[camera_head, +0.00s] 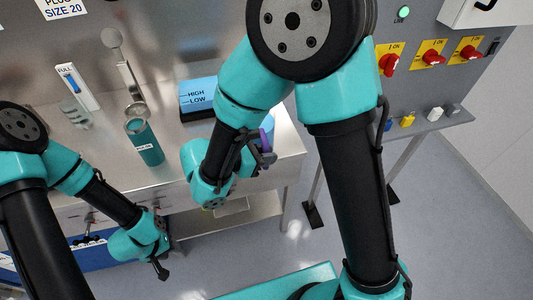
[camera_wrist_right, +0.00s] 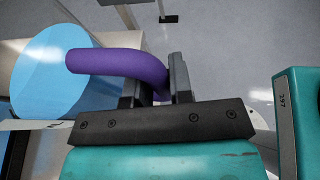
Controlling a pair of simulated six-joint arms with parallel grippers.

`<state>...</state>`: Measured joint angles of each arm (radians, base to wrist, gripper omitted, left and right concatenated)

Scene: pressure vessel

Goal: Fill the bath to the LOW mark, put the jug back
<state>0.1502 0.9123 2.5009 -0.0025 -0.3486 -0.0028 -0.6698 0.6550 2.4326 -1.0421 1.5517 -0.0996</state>
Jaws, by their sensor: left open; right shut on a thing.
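The bath (camera_head: 198,95) is a blue box with HIGH and LOW marks on the steel bench; its lower part is hidden by my right arm. My right gripper (camera_head: 258,158) is shut on the purple handle of the jug (camera_head: 268,123), at the bench's right end. Most of the jug is hidden in the head view. In the right wrist view the purple handle (camera_wrist_right: 115,62) runs between the fingers, and the jug's round blue face (camera_wrist_right: 45,75) shows at left. I cannot tell how full it is. My left gripper (camera_head: 161,270) is open and empty, below the bench's front edge.
A teal labelled cylinder (camera_head: 145,143) stands on the bench left of the bath. Red switches (camera_head: 433,58) line the grey panel at right, above a shelf (camera_head: 430,122) with small blocks.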

